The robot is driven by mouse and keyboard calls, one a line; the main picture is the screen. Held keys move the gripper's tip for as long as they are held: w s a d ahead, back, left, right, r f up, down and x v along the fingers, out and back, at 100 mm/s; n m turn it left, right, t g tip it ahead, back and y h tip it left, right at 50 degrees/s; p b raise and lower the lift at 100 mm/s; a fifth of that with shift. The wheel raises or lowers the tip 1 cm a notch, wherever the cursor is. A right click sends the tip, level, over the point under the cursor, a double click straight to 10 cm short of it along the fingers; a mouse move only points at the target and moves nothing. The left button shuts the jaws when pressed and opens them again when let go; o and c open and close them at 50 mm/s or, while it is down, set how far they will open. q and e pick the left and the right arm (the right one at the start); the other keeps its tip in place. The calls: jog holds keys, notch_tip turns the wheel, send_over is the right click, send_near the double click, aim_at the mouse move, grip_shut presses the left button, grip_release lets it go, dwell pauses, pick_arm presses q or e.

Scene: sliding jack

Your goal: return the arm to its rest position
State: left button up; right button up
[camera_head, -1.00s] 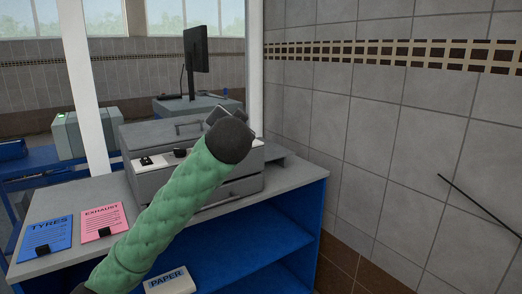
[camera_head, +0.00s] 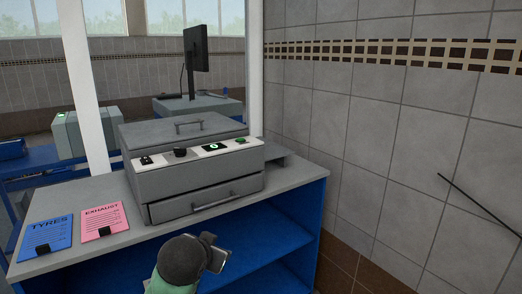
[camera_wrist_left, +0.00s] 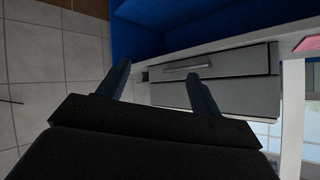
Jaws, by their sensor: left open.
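My left gripper (camera_head: 216,256) is low in the head view, in front of the blue shelf unit and below its grey top. In the left wrist view its two fingers (camera_wrist_left: 158,88) are spread apart with nothing between them. My green-sleeved left arm (camera_head: 172,287) shows only at the bottom edge of the head view. My right gripper is in neither view.
A grey machine (camera_head: 190,165) with a lid, a control panel and a shut drawer stands on the grey counter (camera_head: 95,255). Blue TYRES (camera_head: 46,238) and pink EXHAUST (camera_head: 101,221) cards lie to its left. A tiled wall (camera_head: 400,150) rises at right.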

pick_arm(q)
jog(key=s+a+f+n+g, duration=0.1)
jog(key=s+a+f+g, duration=0.15)
jog(key=s+f, duration=0.7)
jog(key=s+a+f+n+g, duration=0.1)
jog(key=s+a+f+g, duration=0.15)
jog(key=s+f, duration=0.7)
jog(key=s+d+f+n+g, duration=0.1)
jog(key=s+f+g, duration=0.3)
jog(key=s+f, duration=1.1)
jog(key=shift+s+d+f, duration=0.15)
jog(key=shift+s+d, duration=0.05)
jog(key=shift+s, duration=0.3)
